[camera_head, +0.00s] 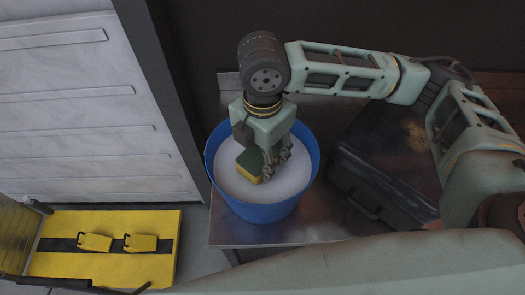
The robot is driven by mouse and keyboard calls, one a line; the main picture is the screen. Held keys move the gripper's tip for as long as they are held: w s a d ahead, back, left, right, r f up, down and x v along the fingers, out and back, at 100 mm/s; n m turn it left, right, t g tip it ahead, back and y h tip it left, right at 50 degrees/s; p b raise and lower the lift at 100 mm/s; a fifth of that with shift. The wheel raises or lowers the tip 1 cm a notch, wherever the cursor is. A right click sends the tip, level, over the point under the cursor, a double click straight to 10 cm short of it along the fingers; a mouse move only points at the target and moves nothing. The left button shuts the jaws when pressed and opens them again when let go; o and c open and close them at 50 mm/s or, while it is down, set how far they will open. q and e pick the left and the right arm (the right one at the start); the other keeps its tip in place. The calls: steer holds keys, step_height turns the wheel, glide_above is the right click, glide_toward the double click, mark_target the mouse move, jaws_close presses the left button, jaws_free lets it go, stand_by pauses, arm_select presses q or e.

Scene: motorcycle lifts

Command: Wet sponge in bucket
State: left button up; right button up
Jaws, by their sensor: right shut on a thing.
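A blue bucket (312,160) stands on the metal bench and holds a whitish liquid or foam (229,179). My right gripper (268,172) reaches down inside the bucket's rim from above. It is shut on a yellow sponge with a dark green side (247,163). The sponge is tilted and sits at or just above the whitish surface; I cannot tell whether it touches it. The gripper hides the sponge's right part. My left gripper is not in view.
A dark case (352,190) with a handle stands right of the bucket on the metal bench (236,232). White drawers (75,125) are at the left. A yellow platform (155,225) with two yellow blocks lies low at the left.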

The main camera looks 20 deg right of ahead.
steer(key=shift+f, duration=0.45)
steer(key=shift+s+f+p, duration=0.1)
steer(key=shift+f+p, duration=0.05)
steer(key=shift+p, duration=0.2)
stand_by(2.2)
step_height(320, 180, up, 7)
steer(key=p, duration=0.8)
steer(key=shift+r+p, duration=0.2)
steer(key=shift+p, duration=0.15)
steer(key=shift+f, duration=0.1)
stand_by(0.4)
